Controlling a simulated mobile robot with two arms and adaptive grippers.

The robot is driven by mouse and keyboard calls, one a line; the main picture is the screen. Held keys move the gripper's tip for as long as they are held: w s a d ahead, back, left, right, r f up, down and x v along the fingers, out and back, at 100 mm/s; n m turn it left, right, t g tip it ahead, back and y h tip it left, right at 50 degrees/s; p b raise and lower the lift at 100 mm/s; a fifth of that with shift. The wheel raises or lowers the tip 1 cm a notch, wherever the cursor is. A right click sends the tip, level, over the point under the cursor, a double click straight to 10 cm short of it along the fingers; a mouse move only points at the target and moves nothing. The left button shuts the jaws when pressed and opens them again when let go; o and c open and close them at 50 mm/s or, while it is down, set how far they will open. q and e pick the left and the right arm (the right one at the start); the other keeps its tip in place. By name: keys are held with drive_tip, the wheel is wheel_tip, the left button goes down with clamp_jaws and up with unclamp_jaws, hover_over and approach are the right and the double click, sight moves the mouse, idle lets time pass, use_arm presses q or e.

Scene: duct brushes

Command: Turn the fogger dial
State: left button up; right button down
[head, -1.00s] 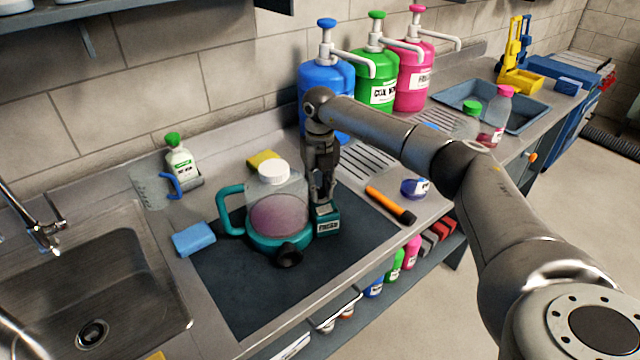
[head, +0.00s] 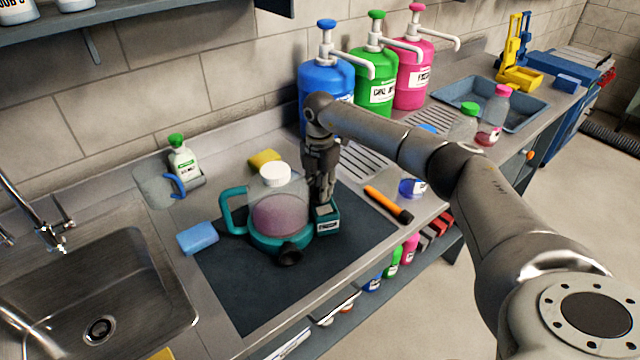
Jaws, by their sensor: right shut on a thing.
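The fogger (head: 276,215) stands upright on a dark mat (head: 245,290). It has a teal base and handle, a clear tank with pinkish liquid, a white cap (head: 275,175) and a black nozzle facing the front. A teal box-shaped part (head: 327,221) with a white label is at its right side. My right gripper (head: 321,203) points down onto the top of this part, with its fingers closed there. The dial itself is hidden by the fingers or too small to make out. My left gripper is not in view.
Sink (head: 95,290) at left, blue sponge (head: 197,238) beside the mat. A green-capped bottle (head: 183,160) and yellow sponge (head: 264,160) are behind. An orange-and-black flashlight-like tool (head: 388,204) lies right. Blue, green and pink pump jugs (head: 327,90) stand behind my arm.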

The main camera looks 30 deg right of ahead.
drive_tip(key=m+p, duration=0.1)
drive_tip(key=m, duration=0.1)
drive_tip(key=m+p, duration=0.1)
drive_tip(key=m, duration=0.2)
drive_tip(key=shift+r+m, duration=0.2)
drive_tip(key=shift+m, duration=0.1)
drive_tip(key=m+p, duration=0.3)
drive_tip(key=m, duration=0.2)
drive_tip(key=shift+f+m, duration=0.1)
drive_tip(key=shift+m, duration=0.2)
drive_tip(key=c, duration=1.2)
unclamp_jaws()
drive_tip(key=shift+f, duration=0.1)
drive_tip(key=shift+r, duration=4.05)
